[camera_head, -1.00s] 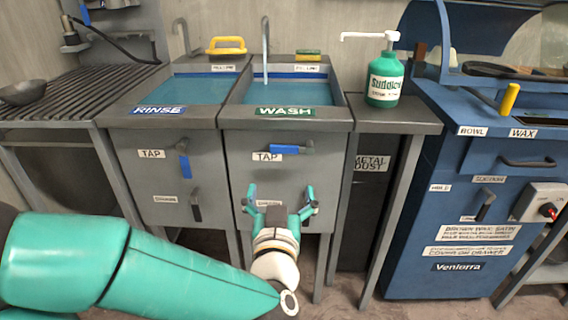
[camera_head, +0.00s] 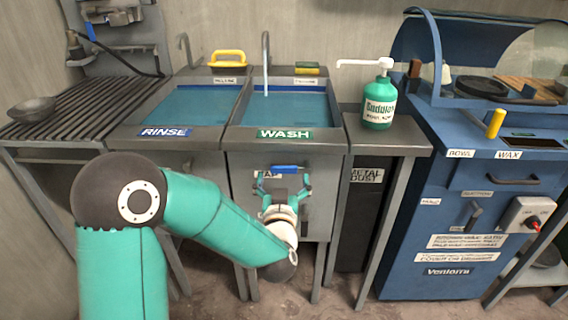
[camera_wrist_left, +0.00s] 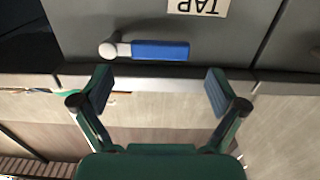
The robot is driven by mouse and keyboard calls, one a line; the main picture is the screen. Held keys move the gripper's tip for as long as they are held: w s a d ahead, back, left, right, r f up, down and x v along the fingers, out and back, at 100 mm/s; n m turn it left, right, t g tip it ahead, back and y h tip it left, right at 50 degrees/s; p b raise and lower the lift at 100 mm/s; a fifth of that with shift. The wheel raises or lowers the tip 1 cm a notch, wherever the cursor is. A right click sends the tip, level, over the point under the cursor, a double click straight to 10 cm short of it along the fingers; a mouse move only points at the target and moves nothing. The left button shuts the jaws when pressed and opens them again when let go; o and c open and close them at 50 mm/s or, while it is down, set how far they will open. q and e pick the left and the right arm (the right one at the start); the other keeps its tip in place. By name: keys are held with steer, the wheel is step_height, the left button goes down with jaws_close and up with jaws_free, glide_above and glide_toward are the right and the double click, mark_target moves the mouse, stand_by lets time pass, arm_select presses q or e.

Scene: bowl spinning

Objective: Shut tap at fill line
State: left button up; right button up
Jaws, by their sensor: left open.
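The wash sink (camera_head: 290,108) holds blue water below its rim. A grey spout (camera_head: 266,50) stands over it with a pale thin stream beneath. The wash tap's blue lever (camera_head: 287,169) lies horizontal on the sink's front panel. In the left wrist view, the lever (camera_wrist_left: 160,50) points right from its pale round pivot. My left gripper (camera_head: 284,182) is open in front of the panel, just below the lever. In the left wrist view, its two fingers (camera_wrist_left: 160,90) are spread apart, with the lever just beyond their tips and nothing between them. My right gripper is not in view.
The rinse sink (camera_head: 195,105) is to the left, its front panel partly hidden by my left arm. A green soap bottle (camera_head: 379,105) stands on the shelf at right. A yellow-handled item (camera_head: 228,57) and a sponge (camera_head: 307,70) sit behind the sinks.

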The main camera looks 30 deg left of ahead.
mark_target(285, 169)
arm_select(q)
steer(key=shift+x, duration=2.6)
steer(key=c, duration=1.7)
steer(key=shift+d, duration=0.1)
